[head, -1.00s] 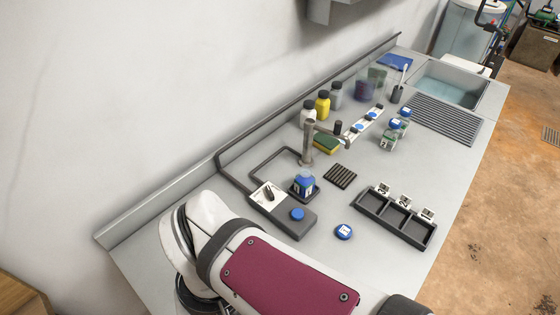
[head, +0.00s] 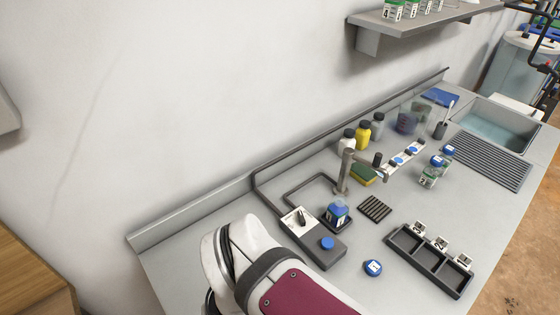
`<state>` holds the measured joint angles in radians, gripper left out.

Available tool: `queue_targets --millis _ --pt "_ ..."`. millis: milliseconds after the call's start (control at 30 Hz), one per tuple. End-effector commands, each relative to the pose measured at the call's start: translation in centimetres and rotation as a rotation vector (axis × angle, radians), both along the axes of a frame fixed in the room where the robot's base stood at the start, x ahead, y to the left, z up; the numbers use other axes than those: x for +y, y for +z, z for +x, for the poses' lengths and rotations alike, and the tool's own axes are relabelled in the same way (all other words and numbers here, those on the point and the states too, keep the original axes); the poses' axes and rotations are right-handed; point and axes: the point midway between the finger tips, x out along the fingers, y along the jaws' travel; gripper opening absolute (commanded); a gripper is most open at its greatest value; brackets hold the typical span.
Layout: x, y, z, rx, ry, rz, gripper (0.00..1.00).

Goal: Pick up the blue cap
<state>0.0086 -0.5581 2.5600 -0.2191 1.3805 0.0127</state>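A blue cap (head: 372,267) with a white label on top lies loose on the grey counter, left of the three-bay black tray. My gripper is out of view; only my white and maroon arm shows at the bottom, left of the loose cap.
A grey box with a blue button (head: 327,243) stands between my arm and the cap. Behind it are a blue bottle (head: 338,213) on a dark base and a metal tap (head: 346,170). The black tray (head: 431,260) is to the right. Bare counter surrounds the cap.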

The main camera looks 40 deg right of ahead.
Motion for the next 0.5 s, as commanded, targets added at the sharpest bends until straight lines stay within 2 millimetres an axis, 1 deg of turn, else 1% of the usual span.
queue_targets --millis 300,367,500 --pt "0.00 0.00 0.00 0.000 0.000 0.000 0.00" --pt "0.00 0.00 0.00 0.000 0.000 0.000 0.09" --pt "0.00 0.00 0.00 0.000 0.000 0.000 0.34"
